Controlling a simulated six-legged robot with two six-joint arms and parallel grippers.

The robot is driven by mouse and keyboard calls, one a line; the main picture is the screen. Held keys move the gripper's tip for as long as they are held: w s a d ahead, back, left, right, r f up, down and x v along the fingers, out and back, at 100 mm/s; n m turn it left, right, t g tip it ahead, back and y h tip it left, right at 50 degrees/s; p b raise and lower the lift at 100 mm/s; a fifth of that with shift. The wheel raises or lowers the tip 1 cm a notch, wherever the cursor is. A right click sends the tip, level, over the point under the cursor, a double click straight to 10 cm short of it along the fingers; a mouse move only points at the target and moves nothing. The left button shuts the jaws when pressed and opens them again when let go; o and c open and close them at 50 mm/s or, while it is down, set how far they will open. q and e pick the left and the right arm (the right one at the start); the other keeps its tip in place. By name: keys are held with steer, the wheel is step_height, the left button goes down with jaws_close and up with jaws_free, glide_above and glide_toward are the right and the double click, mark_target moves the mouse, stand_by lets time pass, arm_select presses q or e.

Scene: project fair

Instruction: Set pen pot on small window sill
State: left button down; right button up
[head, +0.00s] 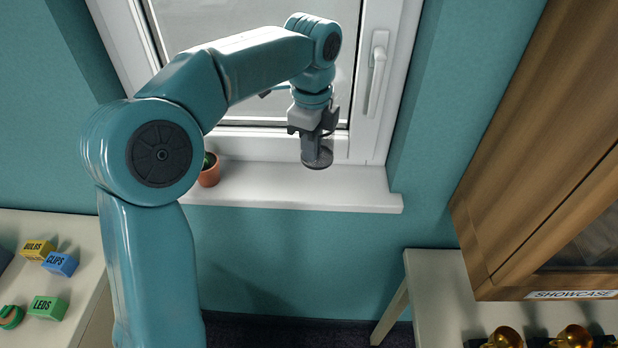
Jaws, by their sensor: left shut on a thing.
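The pen pot (317,155) is a dark grey, see-through-looking cylinder in the head view. My left gripper (315,133) is shut on it from above and holds it upright over the small window sill (300,190). The sill is white and runs below the window. I cannot tell whether the pot's base touches the sill or hangs just above it. The gripper's fingers hide the upper part of the pot. My right gripper does not show.
A plant in a terracotta pot (209,170) stands on the sill to the left, partly behind my arm. The sill's right end is bare. A white window handle (376,75) is at upper right. A wooden showcase (545,150) stands right; labelled boxes (48,307) lie on the left table.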

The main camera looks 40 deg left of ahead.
mark_target(311, 166)
arm_select(q)
steer(key=f, duration=0.4)
steer(key=shift+w+a, duration=0.25)
steer(key=shift+s+d+f, duration=0.2)
steer(key=shift+f, duration=0.5)
step_height(311, 166, down, 4)
steer(key=shift+w+a+r, duration=0.1)
steer(key=shift+w+r, duration=0.05)
steer(key=shift+r, duration=0.05)
steer(key=shift+w+f, duration=0.1)
steer(key=shift+f, duration=0.05)
steer(key=shift+s, duration=0.3)
steer(key=shift+f, duration=0.1)
steer(key=c, duration=1.2)
jaws_free()
steer(key=shift+w, duration=0.25)
steer(key=shift+c, duration=0.2)
steer(key=shift+s, duration=0.15)
steer(key=shift+r, duration=0.65)
step_height(311, 166, up, 11)
steer(key=shift+f, duration=0.15)
steer(key=shift+r, duration=0.25)
